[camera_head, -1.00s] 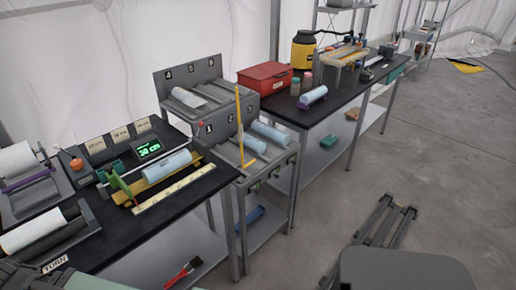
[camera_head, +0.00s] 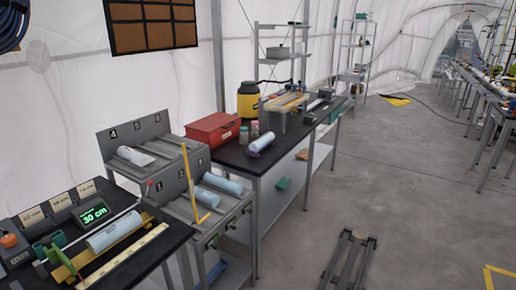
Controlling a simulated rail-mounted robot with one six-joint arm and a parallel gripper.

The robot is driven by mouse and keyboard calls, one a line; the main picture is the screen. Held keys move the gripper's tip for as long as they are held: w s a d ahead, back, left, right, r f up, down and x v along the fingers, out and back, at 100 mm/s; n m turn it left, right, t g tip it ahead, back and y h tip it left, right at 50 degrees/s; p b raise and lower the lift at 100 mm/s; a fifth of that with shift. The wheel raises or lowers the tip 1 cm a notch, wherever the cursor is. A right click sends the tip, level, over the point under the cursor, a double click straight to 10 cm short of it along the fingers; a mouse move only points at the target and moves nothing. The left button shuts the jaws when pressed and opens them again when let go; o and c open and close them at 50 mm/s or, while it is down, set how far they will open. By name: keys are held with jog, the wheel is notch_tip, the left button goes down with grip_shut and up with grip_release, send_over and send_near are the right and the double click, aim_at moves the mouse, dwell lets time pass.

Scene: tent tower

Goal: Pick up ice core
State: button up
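Several pale blue cylinders that look like ice cores are in view. One core (camera_head: 114,233) lies in the yellow measuring trough on the near black bench, beside a ruler and a display reading 30 cm. Two cores (camera_head: 222,182) (camera_head: 206,196) lie in the lower tier of the grey numbered rack (camera_head: 172,190). A paler core (camera_head: 135,155) lies in the upper tier. Another core (camera_head: 261,144) with a purple end lies on the far black bench. Which core the task means cannot be told. My gripper is not in view.
A yellow upright bar (camera_head: 187,180) stands at the rack's front. A red box (camera_head: 212,130) and a yellow container (camera_head: 248,100) are on or behind the far bench. A dark folding frame (camera_head: 348,262) lies on the floor.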

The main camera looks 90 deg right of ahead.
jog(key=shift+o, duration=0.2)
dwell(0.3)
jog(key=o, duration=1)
